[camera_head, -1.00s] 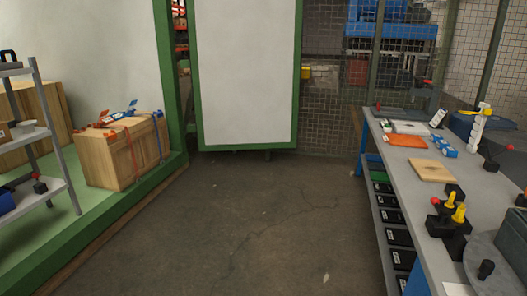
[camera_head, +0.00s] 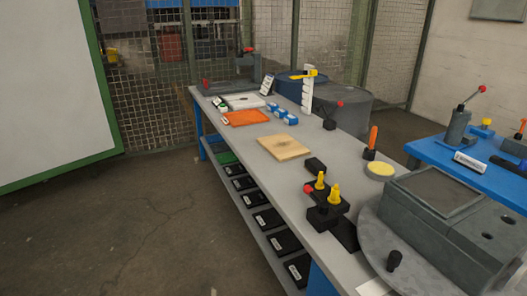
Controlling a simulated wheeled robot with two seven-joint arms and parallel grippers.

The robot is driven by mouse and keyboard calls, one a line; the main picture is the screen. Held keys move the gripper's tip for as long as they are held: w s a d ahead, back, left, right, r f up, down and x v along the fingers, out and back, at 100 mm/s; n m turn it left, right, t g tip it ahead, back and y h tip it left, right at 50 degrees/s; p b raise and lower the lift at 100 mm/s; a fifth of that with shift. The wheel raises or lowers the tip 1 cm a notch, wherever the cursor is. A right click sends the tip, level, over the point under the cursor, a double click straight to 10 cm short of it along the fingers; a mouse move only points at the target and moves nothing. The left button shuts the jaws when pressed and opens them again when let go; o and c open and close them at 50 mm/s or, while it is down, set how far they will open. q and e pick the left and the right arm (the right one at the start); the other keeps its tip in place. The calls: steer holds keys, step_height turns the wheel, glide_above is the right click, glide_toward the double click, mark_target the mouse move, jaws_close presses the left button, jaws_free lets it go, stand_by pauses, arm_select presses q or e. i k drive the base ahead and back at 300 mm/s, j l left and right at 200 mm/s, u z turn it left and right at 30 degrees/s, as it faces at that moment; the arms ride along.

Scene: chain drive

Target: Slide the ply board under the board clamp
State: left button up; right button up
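The ply board (camera_head: 284,147) is a flat, light tan square with a darker mark in its middle. It lies flat on the grey workbench (camera_head: 262,175), with clear bench top around it. Which fixture is the board clamp I cannot tell for sure. A small black fixture with a red-knobbed lever (camera_head: 330,121) stands behind the board to the right. A black fixture with yellow knobs and a red knob (camera_head: 325,205) stands nearer me. The board is apart from both. Neither of my grippers is in view.
An orange sheet (camera_head: 246,118) and small blue-and-white boxes (camera_head: 284,115) lie farther along the bench. A black block (camera_head: 315,165) lies near the board. A grey round table (camera_head: 392,240) with a large grey block stands at right. The floor left of the bench is clear.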

mark_target(282, 147)
steer(key=i+j+z, duration=0.2)
steer(key=i+z, duration=0.15)
steer(key=z, duration=1.05)
steer(key=i+j+z, duration=0.2)
steer(key=j+z, duration=0.2)
steer(key=j, duration=0.45)
steer(key=j+z, duration=0.45)
steer(key=j, duration=0.4)
steer(key=j+z, duration=0.4)
steer(key=j, duration=0.5)
